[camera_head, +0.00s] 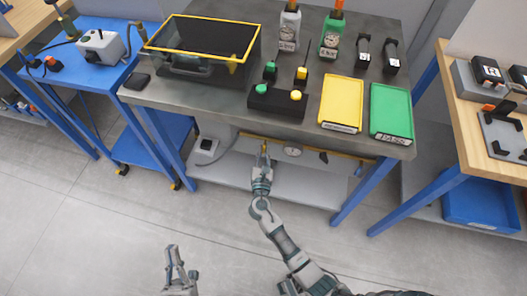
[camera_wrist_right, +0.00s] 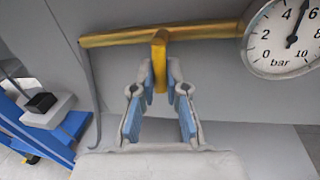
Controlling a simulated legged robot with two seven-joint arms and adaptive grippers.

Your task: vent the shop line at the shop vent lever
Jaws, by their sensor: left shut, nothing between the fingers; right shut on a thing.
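A yellow pipe (camera_wrist_right: 205,32) runs under the grey workbench. A yellow lever (camera_wrist_right: 160,62) hangs straight down from it. In the right wrist view the fingertips of my right gripper (camera_wrist_right: 160,75) are closed on both sides of the lever. In the head view my right gripper (camera_head: 264,160) is below the bench's front edge, and the lever is small there. A white round gauge (camera_wrist_right: 292,38) marked bar sits to the right on the pipe; its needle points up near the 6. My left gripper (camera_head: 177,268) is shut and empty above the floor, away from the bench.
The grey bench (camera_head: 225,98) carries a yellow-rimmed bin (camera_head: 200,45), a black button box (camera_head: 277,100), and yellow (camera_head: 341,102) and green (camera_head: 391,112) trays. A blue cart (camera_head: 80,62) stands left; a wooden table (camera_head: 470,110) stands right. The floor in front is clear.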

